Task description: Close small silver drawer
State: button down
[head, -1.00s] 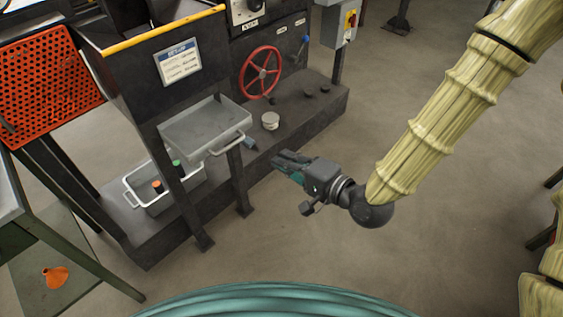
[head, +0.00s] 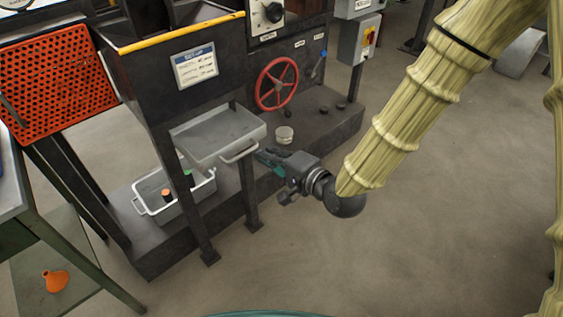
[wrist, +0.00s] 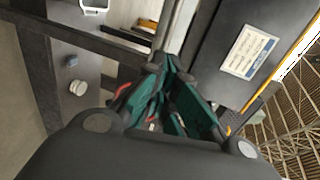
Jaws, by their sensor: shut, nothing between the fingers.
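The small silver drawer (head: 215,138) sticks out, open, under the dark furnace body in the head view. Its bar handle (head: 240,153) is on the front, facing me. My gripper (head: 263,156) is just right of the handle, with its fingers pointing left toward it. I see a small gap there, but cannot tell the depth or whether they touch. In the wrist view my gripper's green-sided fingers (wrist: 166,92) are together and hold nothing. A grey bar (wrist: 168,28) shows just beyond the fingertips; I cannot tell whether it is the handle.
A white bin (head: 178,212) with bottles stands on the ledge below the drawer. Dark legs (head: 249,190) flank it. An orange perforated panel (head: 60,85) is at left. Floor at right is clear.

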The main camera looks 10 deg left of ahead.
aim_at(256, 147)
jog(key=shift+x, duration=1.55)
